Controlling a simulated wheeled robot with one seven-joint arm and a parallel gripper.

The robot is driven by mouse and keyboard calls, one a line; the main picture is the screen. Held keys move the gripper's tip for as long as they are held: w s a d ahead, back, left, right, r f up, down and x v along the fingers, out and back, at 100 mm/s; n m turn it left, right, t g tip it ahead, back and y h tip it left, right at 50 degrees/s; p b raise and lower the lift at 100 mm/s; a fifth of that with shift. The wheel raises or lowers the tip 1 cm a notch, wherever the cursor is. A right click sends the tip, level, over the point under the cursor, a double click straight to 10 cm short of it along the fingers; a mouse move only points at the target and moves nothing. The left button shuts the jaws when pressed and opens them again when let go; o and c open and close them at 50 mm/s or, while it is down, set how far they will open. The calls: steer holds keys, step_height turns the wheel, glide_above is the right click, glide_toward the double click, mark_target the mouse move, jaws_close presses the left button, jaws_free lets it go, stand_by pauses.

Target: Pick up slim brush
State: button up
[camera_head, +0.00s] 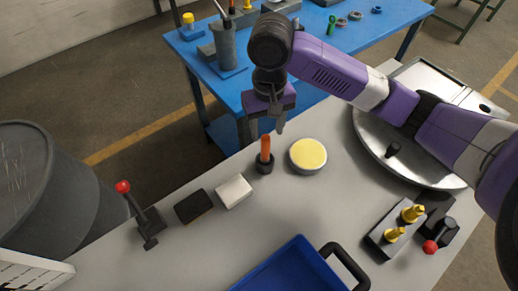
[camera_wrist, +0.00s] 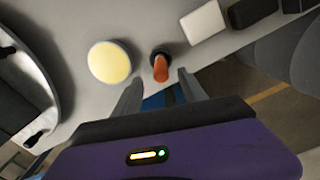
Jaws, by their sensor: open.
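The slim brush (camera_head: 265,154) stands upright on the grey table, with an orange handle and a dark round base. In the wrist view the brush (camera_wrist: 160,67) shows its orange handle just beyond and between the fingertips. My gripper (camera_head: 267,129) is open and empty, pointing down just above and behind the brush handle in the head view. Its two fingers (camera_wrist: 158,88) show apart in the wrist view. I cannot tell whether either finger touches the handle.
A round yellow-topped tin (camera_head: 308,155) stands close right of the brush. A white block (camera_head: 234,191) and a black block (camera_head: 194,206) lie to the left. A blue bin (camera_head: 290,268) is in front. A blue table (camera_head: 225,92) with tools stands behind.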

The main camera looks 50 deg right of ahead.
mark_target(266, 145)
steer(key=shift+w+f+p, duration=0.1)
steer(key=shift+f+p, duration=0.55)
steer(key=shift+f, duration=3.1)
jaws_close()
